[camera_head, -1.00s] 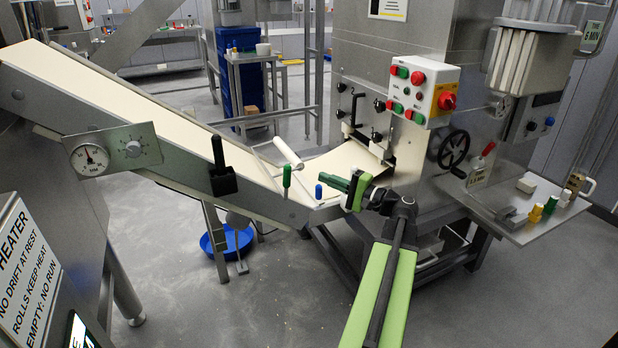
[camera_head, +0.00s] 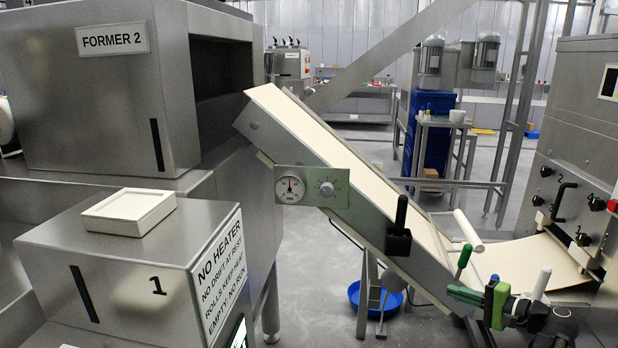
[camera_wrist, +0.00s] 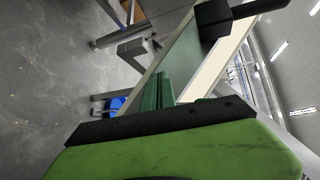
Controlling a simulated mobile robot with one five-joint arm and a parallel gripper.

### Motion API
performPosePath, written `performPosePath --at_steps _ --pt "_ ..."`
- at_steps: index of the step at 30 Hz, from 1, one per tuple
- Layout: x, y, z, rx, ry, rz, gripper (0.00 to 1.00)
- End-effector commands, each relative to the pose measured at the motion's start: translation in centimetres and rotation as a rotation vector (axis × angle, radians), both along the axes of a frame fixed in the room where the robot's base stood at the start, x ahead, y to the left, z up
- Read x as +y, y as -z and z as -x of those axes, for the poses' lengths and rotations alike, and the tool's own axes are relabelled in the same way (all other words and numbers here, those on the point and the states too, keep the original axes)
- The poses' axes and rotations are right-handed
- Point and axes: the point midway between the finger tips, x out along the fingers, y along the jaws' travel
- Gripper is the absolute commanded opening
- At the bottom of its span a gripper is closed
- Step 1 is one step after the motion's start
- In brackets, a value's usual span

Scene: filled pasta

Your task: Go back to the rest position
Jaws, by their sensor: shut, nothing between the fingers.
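My gripper (camera_head: 466,295) is at the lower right of the head view, in front of the lower end of the sloping conveyor. Its green fingers are together and hold nothing. In the wrist view the closed fingers (camera_wrist: 158,92) point toward the conveyor's side rail (camera_wrist: 172,50). A white-topped handle (camera_head: 541,283) shows to the right of the gripper. I cannot tell how far the fingers are from the rail.
The conveyor belt (camera_head: 350,160) rises left to the FORMER 2 cabinet (camera_head: 90,100). A white tray (camera_head: 128,208) sits on cabinet 1. A blue basin (camera_head: 375,296) lies on the open floor below.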

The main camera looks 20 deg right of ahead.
Motion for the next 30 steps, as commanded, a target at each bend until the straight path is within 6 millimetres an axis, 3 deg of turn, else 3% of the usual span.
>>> performPosePath --at_steps 1,3,6,9,12,18,26,27,30 --pt "3.8 1.7 -2.3 0.064 -0.080 0.041 0.00" --pt "8.9 4.5 -4.8 0.165 -0.191 0.115 0.00" --pt "16.5 8.4 -7.2 0.308 -0.363 0.250 0.00" --pt "23.5 12.0 -8.1 0.436 -0.532 0.413 0.00" --pt "29.2 14.7 -8.0 0.539 -0.682 0.587 0.00" --pt "36.3 17.4 -6.9 0.657 -0.888 0.892 0.00" --pt "42.1 18.3 -5.6 0.723 -1.053 1.231 0.00" --pt "41.6 15.8 -5.7 0.727 -1.046 1.226 0.00" --pt "41.5 12.8 -5.7 0.727 -1.043 1.221 0.00"
